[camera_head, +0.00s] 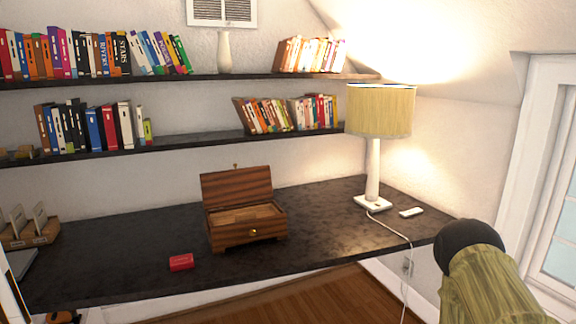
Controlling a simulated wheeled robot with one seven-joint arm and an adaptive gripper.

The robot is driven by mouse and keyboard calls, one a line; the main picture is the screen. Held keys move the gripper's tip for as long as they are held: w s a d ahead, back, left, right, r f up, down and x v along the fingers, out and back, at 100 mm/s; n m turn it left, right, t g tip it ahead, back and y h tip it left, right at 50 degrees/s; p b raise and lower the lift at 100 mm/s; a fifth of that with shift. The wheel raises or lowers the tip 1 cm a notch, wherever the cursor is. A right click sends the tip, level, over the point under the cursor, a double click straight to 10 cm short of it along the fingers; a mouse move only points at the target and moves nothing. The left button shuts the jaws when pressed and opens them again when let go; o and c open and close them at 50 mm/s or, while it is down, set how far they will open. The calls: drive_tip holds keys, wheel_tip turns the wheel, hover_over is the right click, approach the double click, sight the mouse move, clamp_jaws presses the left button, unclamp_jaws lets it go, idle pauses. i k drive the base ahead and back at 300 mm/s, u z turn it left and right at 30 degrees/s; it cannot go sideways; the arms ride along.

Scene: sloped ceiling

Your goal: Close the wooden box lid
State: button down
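The wooden box (233,229) stands on the dark desk (324,217), near the middle of the view. Its lid (236,187) is open and stands up at the back of the box. A small round brass knob (253,232) shows on the box's front. The inside of the box is partly visible behind the front wall, and I see nothing clearly lying in it. My gripper is not in this view.
A small red object (181,262) lies on the desk left of the box. A lamp (376,115) stands right of it, with its cord (398,232) over the desk's front edge and a white item (411,212) beside it. Shelves with books (88,53) hang above.

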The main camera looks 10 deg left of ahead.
sight(236, 186)
drive_tip(key=u, duration=0.4)
drive_tip(key=i, duration=0.4)
drive_tip(key=u, duration=0.4)
